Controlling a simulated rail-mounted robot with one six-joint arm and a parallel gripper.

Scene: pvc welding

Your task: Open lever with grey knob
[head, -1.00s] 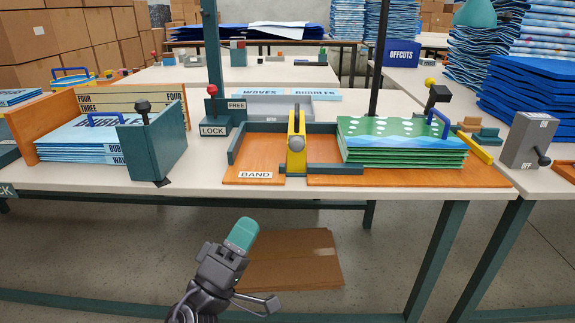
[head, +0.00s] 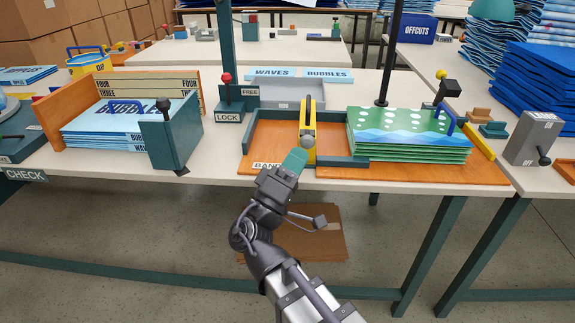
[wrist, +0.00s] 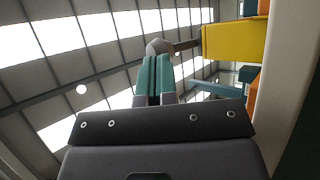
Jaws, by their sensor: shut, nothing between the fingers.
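The yellow lever (head: 308,120) stands upright at the front of the orange tray (head: 270,135), at the gap beside the green stack. Its grey knob (head: 307,139) faces the front, toward me. My gripper (head: 296,158) is shut and empty, with its teal fingertips just below and left of the knob at the table's front edge. In the wrist view the shut fingertips (wrist: 153,78) point up at the grey knob (wrist: 158,46), which sits on a dark rod from the yellow lever (wrist: 232,40). Whether fingertips and knob touch cannot be told.
Green printed sheets (head: 410,135) lie right of the lever. A teal holder with a black knob (head: 164,104) stands left, beside blue sheets (head: 112,125). A red-knobbed lever (head: 227,78) stands behind the tray. A grey switch box (head: 530,138) is at the right.

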